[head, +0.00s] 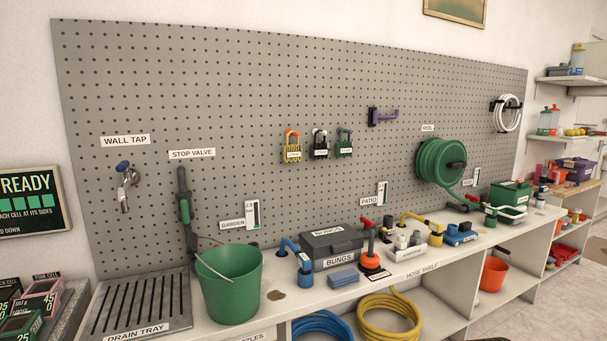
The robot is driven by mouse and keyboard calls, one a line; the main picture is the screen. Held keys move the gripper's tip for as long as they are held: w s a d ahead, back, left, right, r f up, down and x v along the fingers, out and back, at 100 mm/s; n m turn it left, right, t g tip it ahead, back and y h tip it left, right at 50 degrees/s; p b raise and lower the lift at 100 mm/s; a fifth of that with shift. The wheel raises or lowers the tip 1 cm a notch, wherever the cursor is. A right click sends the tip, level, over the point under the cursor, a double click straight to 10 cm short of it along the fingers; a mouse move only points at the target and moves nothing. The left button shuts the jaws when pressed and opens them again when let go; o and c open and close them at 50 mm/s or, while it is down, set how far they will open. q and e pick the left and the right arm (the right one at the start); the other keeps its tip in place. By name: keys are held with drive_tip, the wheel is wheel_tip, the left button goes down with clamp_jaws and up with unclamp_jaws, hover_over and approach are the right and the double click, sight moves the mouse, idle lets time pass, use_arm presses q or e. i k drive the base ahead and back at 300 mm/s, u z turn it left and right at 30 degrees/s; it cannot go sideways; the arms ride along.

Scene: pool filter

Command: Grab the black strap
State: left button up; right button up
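I cannot clearly make out a black strap. A dark band or holder (494,106) shows at the coil of white hose (508,114) on the right of the pegboard, but it is too small to tell whether it is a strap. A purple hook with a black mount (372,117) is on the board's upper middle. Neither of my grippers is in view.
A green bucket (229,300) and a drain tray (140,305) are on the left of the white counter. A bungs box (331,243) and several fittings stand along it. A green hose reel (441,161) is on the pegboard (230,100). Coiled hoses lie on the shelf below.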

sight(317, 150)
drive_tip(key=z, duration=1.85)
drive_tip(key=i, duration=4.85)
drive_tip(key=u, duration=4.25)
